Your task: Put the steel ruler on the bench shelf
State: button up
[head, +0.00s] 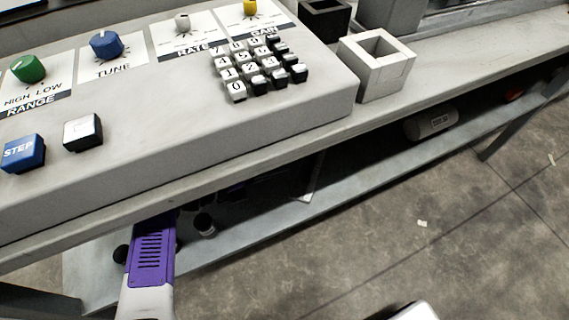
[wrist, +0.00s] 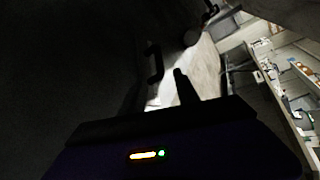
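The bench shelf (head: 372,165) is the long grey lower board under the bench top. My gripper (head: 152,250), with a purple and white housing, reaches under the bench's front edge near the shelf's left end. Its fingertips are hidden there in the head view. I cannot surely identify the steel ruler. A thin pale slanted piece (head: 312,180) shows at the shelf, but I cannot tell what it is.
The bench top carries a control panel (head: 180,130) with knobs and keys, a white open box (head: 377,68) and a dark box (head: 324,18). On the shelf are a small dark cylinder (head: 205,226) and a grey labelled roll (head: 431,124). The floor in front looks mostly clear.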

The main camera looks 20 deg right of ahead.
jog(key=shift+a+r, duration=0.1)
jog(key=shift+a, duration=0.2)
jog(key=s+a+n+t, duration=0.1)
jog(key=s+a+n, duration=0.1)
jog(key=s, duration=0.1)
jog(key=s+a+f+n+t, duration=0.1)
jog(key=s+a+n, duration=0.1)
jog(key=s, duration=0.1)
jog(key=s+a+f+n+t, duration=0.1)
jog(key=s+a+n, duration=0.1)
jog(key=s, duration=0.1)
jog(key=shift+s+t, duration=0.3)
jog(key=shift+s, duration=0.05)
jog(key=s+d+n+t+y, duration=0.3)
jog(key=s+n+t, duration=0.1)
jog(key=s+n, duration=0.65)
jog(key=s+d+n+t+y, duration=0.3)
jog(key=s+n+t+y, duration=0.15)
jog(key=s+n, duration=0.6)
jog(key=s+d+r+n+t+y, duration=0.1)
jog(key=d+r+n+y, duration=0.5)
jog(key=n, duration=0.6)
jog(key=shift+s+d+r+n, duration=0.3)
jog(key=shift+d+r+n, duration=0.15)
jog(key=shift+r, duration=0.4)
